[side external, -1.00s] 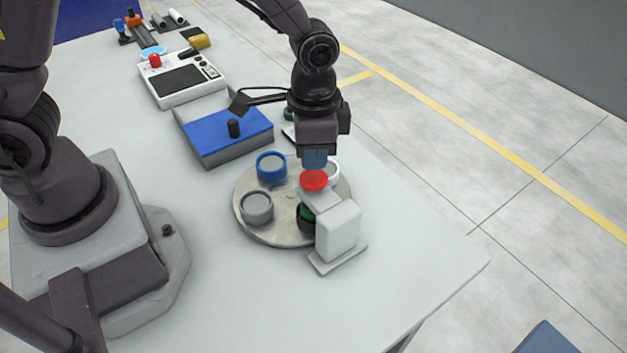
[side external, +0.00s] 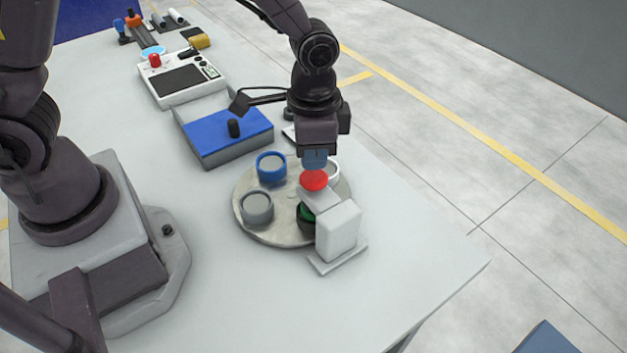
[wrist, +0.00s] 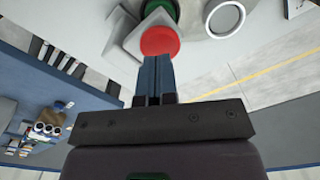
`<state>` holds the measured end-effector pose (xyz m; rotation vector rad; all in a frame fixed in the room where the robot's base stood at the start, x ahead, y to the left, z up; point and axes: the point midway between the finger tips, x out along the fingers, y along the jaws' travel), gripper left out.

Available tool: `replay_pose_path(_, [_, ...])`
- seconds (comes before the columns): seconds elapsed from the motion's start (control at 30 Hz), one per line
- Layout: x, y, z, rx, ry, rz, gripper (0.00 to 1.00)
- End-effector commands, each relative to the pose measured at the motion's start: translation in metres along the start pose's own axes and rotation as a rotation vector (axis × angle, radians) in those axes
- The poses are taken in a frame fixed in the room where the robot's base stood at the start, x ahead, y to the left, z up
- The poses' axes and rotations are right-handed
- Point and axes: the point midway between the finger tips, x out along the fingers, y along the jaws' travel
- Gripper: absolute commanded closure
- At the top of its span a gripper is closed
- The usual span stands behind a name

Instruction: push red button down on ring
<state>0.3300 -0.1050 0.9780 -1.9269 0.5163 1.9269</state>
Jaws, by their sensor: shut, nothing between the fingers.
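The red button (side external: 313,180) sits on top of a white press stand (side external: 338,230). In the wrist view the red button (wrist: 160,41) lies just beyond my fingertips. My gripper (side external: 315,164) is shut and empty, pointing down at the far edge of the button; I cannot tell whether it touches. In the wrist view my gripper's fingers (wrist: 155,62) are together. A green ring (side external: 305,213) sits under the press head, partly hidden by the stand. It also shows in the wrist view (wrist: 162,8).
A round grey plate (side external: 283,235) also bears a blue ring (side external: 271,167), a grey ring (side external: 257,207) and a white ring (side external: 333,171). A blue-topped box (side external: 225,139) and a white control panel (side external: 182,79) stand behind. The table's front is clear.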

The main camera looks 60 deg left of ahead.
Motion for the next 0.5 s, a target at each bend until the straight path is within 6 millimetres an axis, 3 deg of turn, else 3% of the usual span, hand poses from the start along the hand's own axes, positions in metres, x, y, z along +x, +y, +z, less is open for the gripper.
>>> replay_pose_path(0.5, [0.0090, -0.0001, 0.0000, 0.000, -0.001, 0.000, 1.00])
